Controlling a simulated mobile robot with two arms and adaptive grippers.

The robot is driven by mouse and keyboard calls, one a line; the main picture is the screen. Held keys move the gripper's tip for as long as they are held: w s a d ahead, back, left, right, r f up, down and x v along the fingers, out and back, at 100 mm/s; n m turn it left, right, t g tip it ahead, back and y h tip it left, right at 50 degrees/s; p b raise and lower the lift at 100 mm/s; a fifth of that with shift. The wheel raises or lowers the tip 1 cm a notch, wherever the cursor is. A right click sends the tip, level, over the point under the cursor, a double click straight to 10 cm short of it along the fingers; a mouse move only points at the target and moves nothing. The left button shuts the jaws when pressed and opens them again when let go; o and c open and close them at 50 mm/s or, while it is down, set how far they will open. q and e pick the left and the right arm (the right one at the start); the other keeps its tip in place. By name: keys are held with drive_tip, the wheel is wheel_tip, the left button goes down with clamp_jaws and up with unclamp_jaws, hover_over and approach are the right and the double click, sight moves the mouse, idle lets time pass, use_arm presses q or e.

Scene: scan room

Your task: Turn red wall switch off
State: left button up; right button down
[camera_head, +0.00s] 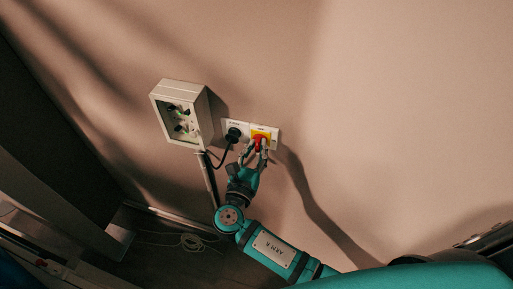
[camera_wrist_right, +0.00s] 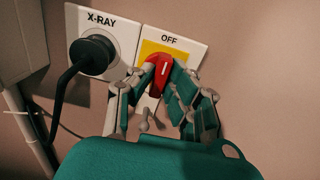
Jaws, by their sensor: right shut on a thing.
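The red wall switch (camera_head: 258,142) is a red knob on a yellow square, on a white plate at the wall. In the right wrist view the red switch (camera_wrist_right: 160,72) stands near upright, leaning slightly, with a white mark on its face. The word OFF is printed above the yellow field (camera_wrist_right: 178,52). My right gripper (camera_head: 256,150) is at the switch with its fingers on either side. In the wrist view my right gripper (camera_wrist_right: 158,88) is shut on the red knob and hides its lower part. My left gripper is not in view.
A black plug (camera_head: 234,133) with a cable sits in the X-RAY socket plate (camera_wrist_right: 76,22) just left of the switch. A grey box (camera_head: 180,112) with black knobs is mounted further left. A coiled cable (camera_head: 192,243) lies on the floor. The wall to the right is clear.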

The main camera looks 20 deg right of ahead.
drive_tip(key=shift+f, duration=0.15)
drive_tip(key=c, duration=1.3)
unclamp_jaws()
drive_tip(key=v, duration=1.2)
